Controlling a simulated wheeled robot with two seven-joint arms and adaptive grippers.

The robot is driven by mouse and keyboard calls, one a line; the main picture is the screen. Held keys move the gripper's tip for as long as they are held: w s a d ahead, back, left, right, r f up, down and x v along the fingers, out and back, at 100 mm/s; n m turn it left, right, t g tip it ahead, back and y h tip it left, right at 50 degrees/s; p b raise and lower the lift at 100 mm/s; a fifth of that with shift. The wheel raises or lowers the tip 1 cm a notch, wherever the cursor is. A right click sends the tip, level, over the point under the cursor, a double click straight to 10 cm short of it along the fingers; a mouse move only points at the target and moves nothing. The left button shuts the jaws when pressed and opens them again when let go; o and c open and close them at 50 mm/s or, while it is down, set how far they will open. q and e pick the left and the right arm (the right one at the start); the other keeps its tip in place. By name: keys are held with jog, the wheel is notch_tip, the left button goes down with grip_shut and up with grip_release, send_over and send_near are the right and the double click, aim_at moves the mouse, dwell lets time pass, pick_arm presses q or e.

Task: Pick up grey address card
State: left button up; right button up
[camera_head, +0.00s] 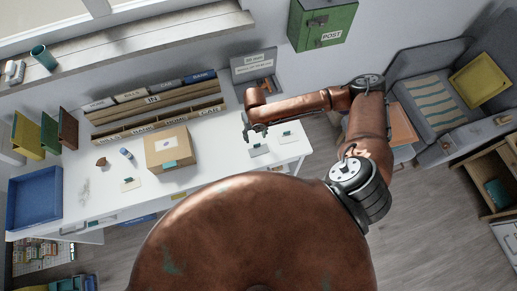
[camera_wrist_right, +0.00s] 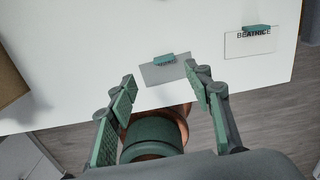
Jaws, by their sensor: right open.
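The grey address card (camera_head: 259,152) lies flat on the white desk near its right front edge. In the right wrist view the grey card (camera_wrist_right: 172,75) shows a small teal block (camera_wrist_right: 165,59) on its far side. My right gripper (camera_head: 256,133) is above the desk by the card. In the wrist view its two teal-padded fingers (camera_wrist_right: 160,84) are spread apart with nothing held between them, pointing toward the card. Any writing on the grey card cannot be read. My left gripper is not in view.
A white card reading BEATRICE (camera_wrist_right: 249,42) lies right of the grey one. A cardboard box (camera_head: 168,151), another pale card (camera_head: 131,185) and a blue tray (camera_head: 36,199) are on the left. Letter racks (camera_head: 155,100) line the back. The desk edge is close.

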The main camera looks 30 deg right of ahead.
aim_at(257, 144)
jog(key=f, duration=0.7)
jog(key=shift+s+d+f+p, duration=0.2)
jog(key=shift+d+f+p, duration=0.1)
jog(key=shift+f, duration=0.05)
jog(key=c, duration=0.9)
